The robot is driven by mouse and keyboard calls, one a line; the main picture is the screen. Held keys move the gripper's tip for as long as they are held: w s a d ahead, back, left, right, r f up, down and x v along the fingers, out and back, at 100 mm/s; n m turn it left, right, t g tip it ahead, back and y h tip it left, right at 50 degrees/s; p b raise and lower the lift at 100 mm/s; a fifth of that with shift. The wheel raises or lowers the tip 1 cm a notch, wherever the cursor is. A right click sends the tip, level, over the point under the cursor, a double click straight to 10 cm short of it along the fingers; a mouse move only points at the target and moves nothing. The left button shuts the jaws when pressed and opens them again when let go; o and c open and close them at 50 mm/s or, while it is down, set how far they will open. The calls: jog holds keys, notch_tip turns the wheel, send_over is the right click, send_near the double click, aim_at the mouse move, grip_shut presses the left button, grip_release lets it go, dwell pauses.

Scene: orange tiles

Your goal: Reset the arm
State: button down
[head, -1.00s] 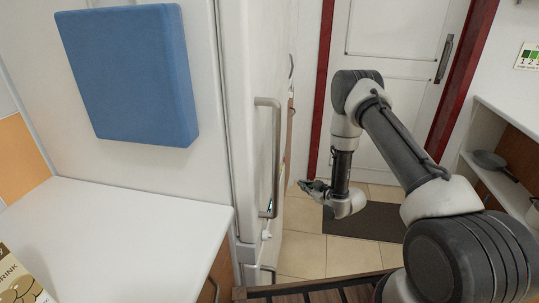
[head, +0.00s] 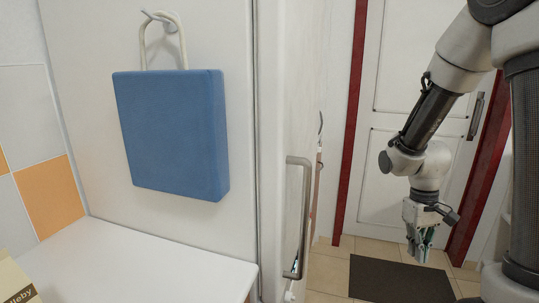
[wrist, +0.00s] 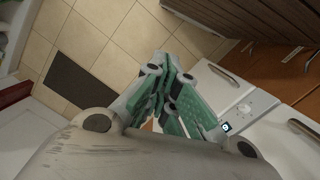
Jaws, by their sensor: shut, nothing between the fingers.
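My gripper (head: 420,246) hangs pointing down at the right of the head view, in front of the white door and above the floor. In the wrist view my gripper (wrist: 172,58) shows its green-grey fingers drawn together, with nothing between them. My arm is folded, its upper links rising out of the top right of the head view. The gripper touches nothing that I can see.
A blue bag (head: 175,135) hangs on a hook at the left, above a white counter (head: 150,260). The fridge handle (head: 300,215) sticks out mid-view. A dark mat (head: 400,281) lies before the red-framed door (head: 400,120). Tiled floor is free around it.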

jog(key=s+r+t, duration=0.3)
jog(key=s+r, duration=0.3)
jog(key=r, duration=0.4)
jog(key=s+a+r+m+t, duration=0.1)
jog(key=s+r+t, duration=0.2)
jog(key=s+r, duration=0.3)
notch_tip(320, 180, up, 4)
jog(key=shift+s+r+y, duration=0.2)
jog(key=shift+y, duration=0.1)
jog(key=shift+a, duration=0.1)
